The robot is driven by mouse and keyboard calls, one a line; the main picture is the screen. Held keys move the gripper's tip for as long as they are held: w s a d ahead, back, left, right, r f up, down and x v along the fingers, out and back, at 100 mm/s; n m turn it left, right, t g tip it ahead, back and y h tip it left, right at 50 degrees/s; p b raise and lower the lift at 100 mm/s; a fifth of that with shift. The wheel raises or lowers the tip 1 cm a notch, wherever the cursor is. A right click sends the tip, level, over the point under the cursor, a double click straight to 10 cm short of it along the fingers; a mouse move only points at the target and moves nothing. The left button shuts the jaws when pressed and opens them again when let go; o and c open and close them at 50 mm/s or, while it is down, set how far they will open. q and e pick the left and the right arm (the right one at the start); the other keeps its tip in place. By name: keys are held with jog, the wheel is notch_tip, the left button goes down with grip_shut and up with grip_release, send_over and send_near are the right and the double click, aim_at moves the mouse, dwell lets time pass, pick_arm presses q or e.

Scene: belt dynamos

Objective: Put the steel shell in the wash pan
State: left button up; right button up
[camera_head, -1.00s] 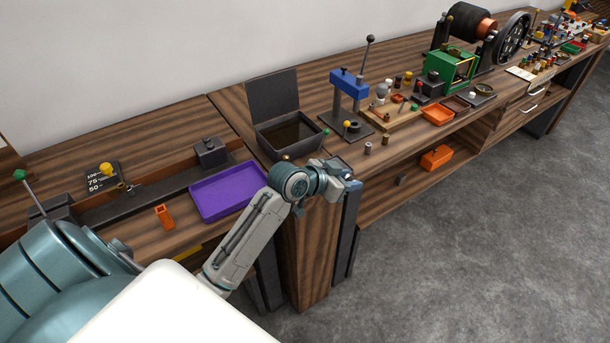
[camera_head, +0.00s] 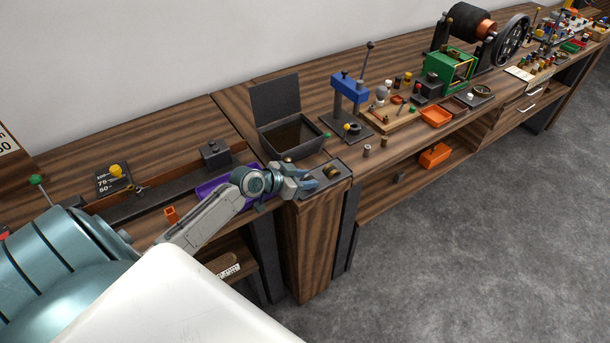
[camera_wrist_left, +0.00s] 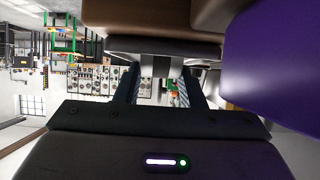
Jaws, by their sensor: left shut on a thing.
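My left gripper (camera_head: 318,185) reaches in from the left, over the front edge of the bench by the corner post. It is shut on a small pale grey piece that looks like the steel shell (camera_wrist_left: 160,68), in the left wrist view between the two fingers. Its shape is mostly hidden in the head view. The wash pan looks to be the dark open box (camera_head: 291,157) with a raised lid and a brownish inside, on the bench beyond the gripper and slightly left. My right gripper is out of view.
A purple tray (camera_head: 208,188) lies partly behind my left forearm. A dark plate (camera_head: 316,193) is by the gripper. An orange cup (camera_head: 171,214) stands left.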

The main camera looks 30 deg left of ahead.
pick_arm(q)
jog(key=shift+f, duration=0.1)
jog(key=shift+f+b, duration=0.2)
jog(key=shift+b, duration=0.15)
jog(key=o, duration=1)
jog(key=shift+r, duration=0.1)
jog(key=shift+o, duration=0.2)
